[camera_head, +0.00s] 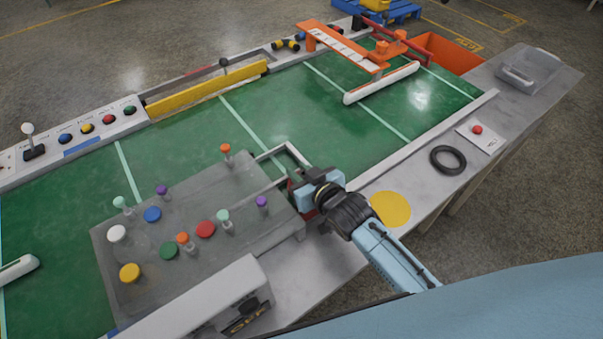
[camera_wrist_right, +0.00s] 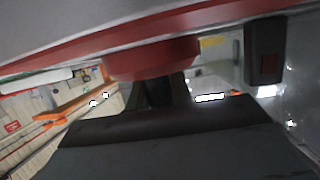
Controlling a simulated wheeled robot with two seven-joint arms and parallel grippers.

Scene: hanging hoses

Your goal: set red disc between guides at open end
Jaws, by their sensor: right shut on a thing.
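My right gripper (camera_head: 299,190) is at the right edge of the raised grey board, beside pale guide bars (camera_head: 290,153). It is shut on a red piece, taken as the red disc, mostly hidden by the gripper in the head view. In the right wrist view the red disc (camera_wrist_right: 155,60) fills the upper part, with a wide red edge and a round red part below it. Whether it touches the guides is hidden. Another red round piece (camera_head: 205,229) lies on the grey board. My left gripper is not in view.
The grey board (camera_head: 185,277) holds several coloured discs and pegs. A white box (camera_head: 205,305) stands in front. A yellow circle (camera_head: 391,209), black ring (camera_head: 448,160) and red button (camera_head: 477,129) are on the right ledge. An orange ramp (camera_head: 343,47) stands at the back; mid green table is clear.

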